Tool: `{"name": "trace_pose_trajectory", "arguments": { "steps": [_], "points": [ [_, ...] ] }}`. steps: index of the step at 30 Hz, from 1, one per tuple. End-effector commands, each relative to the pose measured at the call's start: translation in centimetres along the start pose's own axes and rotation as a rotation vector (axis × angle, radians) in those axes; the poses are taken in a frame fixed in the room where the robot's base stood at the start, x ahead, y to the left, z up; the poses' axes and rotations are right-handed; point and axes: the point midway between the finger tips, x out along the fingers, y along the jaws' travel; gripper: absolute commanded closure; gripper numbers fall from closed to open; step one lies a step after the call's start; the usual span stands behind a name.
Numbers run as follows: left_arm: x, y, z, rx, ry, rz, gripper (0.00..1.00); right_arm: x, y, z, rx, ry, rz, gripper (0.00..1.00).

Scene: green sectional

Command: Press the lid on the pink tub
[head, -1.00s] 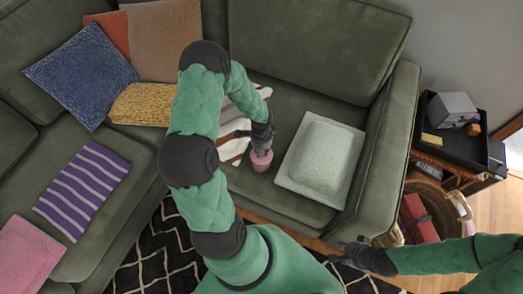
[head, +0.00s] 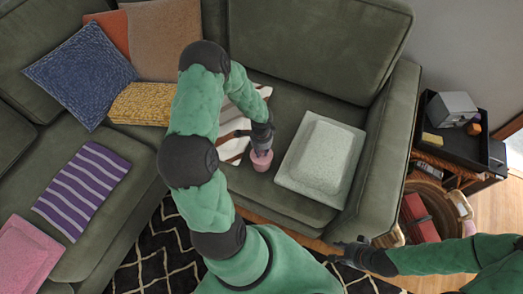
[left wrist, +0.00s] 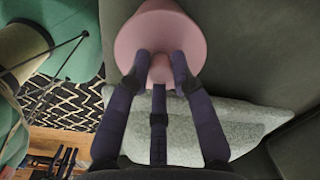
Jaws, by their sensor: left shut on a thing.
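The pink tub (head: 261,162) stands on the front of the green sofa seat, left of the pale square cushion. In the left wrist view its pink round top (left wrist: 150,38) fills the upper middle, with a small pink knob (left wrist: 162,68) towards me. My left gripper (head: 260,148) is over the tub; in the left wrist view its dark fingers (left wrist: 160,72) are shut around the knob. I cannot make out a seam between lid and tub, so I cannot tell how the lid sits. My right gripper (head: 340,252) is at the sofa's front edge, its fingers apart and empty.
A pale square cushion (head: 320,158) lies just right of the tub. A striped cloth (head: 238,110) lies behind it, partly hidden by my left arm. The sofa arm (head: 383,150) rises further right, with a black side table (head: 462,125) and a basket beyond.

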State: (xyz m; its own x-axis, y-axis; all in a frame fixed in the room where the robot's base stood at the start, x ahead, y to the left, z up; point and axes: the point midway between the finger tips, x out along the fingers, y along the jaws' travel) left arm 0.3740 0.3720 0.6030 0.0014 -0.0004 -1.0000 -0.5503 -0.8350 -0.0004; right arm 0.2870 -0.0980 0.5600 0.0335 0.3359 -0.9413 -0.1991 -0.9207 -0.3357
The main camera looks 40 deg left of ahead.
Motion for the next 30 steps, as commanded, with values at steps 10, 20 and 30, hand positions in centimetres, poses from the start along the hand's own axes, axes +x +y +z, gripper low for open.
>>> {"name": "trace_pose_trajectory", "arguments": {
  "steps": [10,20,30],
  "points": [
    [-0.02,0.00,0.00,0.000,0.000,0.000,0.48,-0.02,-0.01,-0.01,0.000,0.000,0.000,0.60],
    [0.00,0.01,0.00,0.000,0.000,0.000,0.25,-0.02,-0.01,0.00,0.000,0.000,0.000,0.60],
    [-0.05,0.01,0.00,0.000,0.000,0.000,0.25,-0.05,-0.02,0.00,0.000,0.000,0.000,0.60]
  ]
}}
